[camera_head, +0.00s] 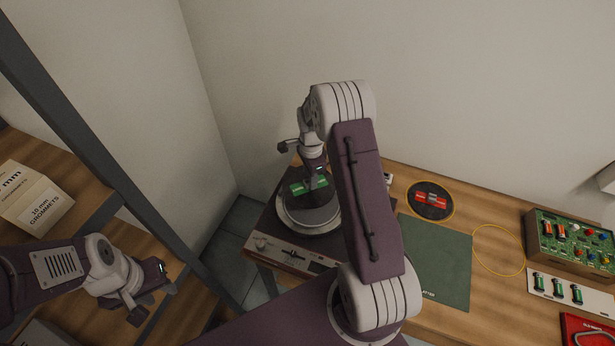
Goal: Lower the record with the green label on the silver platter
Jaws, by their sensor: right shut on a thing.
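The silver platter (288,223) is on the dark turntable (268,229) at the middle of the head view. The dark record (318,216) with the green label (300,188) is over the platter and hides most of it, leaving a silver rim showing. My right gripper (313,180) comes down from above and is shut on this record at its label. I cannot tell whether the record touches the platter or is just above it. My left gripper (152,291) is at the lower left, far from the turntable; its fingers look apart with nothing between them.
A record with a red label (431,212) lies on the wooden bench inside a yellow ring. An empty yellow ring (475,247) and a green mat (440,262) are nearby. A circuit board box (570,240) is at right. A dark post (110,180) and shelf with cartons (35,195) are left.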

